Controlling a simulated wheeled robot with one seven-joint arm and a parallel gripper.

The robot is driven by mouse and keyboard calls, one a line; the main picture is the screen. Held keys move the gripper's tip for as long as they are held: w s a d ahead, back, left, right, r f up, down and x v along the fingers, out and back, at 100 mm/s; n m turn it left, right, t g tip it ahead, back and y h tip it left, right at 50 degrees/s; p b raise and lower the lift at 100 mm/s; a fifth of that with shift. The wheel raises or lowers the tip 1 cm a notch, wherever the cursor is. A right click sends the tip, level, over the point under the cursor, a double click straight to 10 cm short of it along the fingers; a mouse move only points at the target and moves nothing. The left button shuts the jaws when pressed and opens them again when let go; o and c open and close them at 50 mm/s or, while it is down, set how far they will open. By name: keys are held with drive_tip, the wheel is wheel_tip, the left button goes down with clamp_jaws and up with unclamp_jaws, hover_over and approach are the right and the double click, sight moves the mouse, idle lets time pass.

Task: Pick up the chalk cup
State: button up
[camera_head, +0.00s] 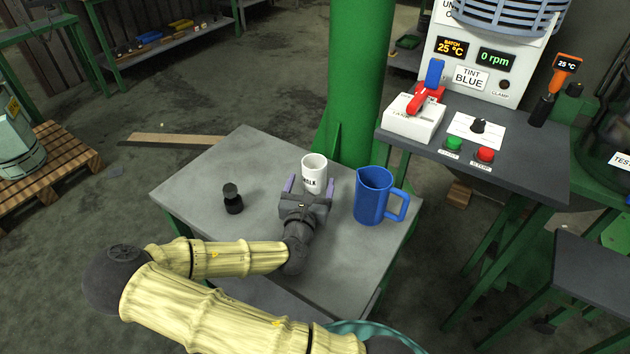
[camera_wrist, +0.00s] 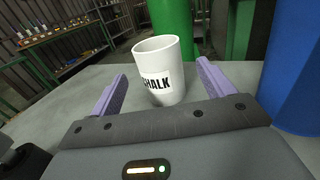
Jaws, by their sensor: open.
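The chalk cup (camera_head: 314,171) is a white cup with a black label, standing upright on the grey table (camera_head: 203,174). It also shows in the wrist view (camera_wrist: 161,72), where its label reads CHALK. My gripper (camera_head: 304,186) is open, with its two purple fingers apart. In the wrist view my gripper (camera_wrist: 161,88) faces the cup, one finger toward each side of it. The cup appears at or just beyond the fingertips. I see no contact between finger and cup.
A blue jug (camera_head: 371,197) stands close on the right of my gripper. A small black knobbed object (camera_head: 232,198) stands on the left. A green column (camera_head: 352,85) rises behind the table. A control bench (camera_head: 535,160) is at the right. The table's back left is clear.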

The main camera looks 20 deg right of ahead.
sight(316, 166)
drive_tip(key=shift+w+d+f, duration=0.15)
drive_tip(key=shift+w+f, duration=0.1)
drive_tip(key=shift+f, duration=0.2)
drive_tip(key=shift+w+d+f, duration=0.1)
drive_tip(key=shift+w+f, duration=0.1)
drive_tip(key=shift+f, duration=0.2)
drive_tip(key=shift+w+d, duration=0.2)
drive_tip(key=shift+w, duration=0.1)
drive_tip(key=shift+w, duration=0.1)
drive_tip(key=b+x, duration=0.1)
drive_tip(key=x, duration=0.4)
drive_tip(key=shift+w+d, duration=0.25)
drive_tip(key=c, duration=1.1)
drive_tip(key=shift+r, duration=0.2)
drive_tip(key=shift+c, duration=0.2)
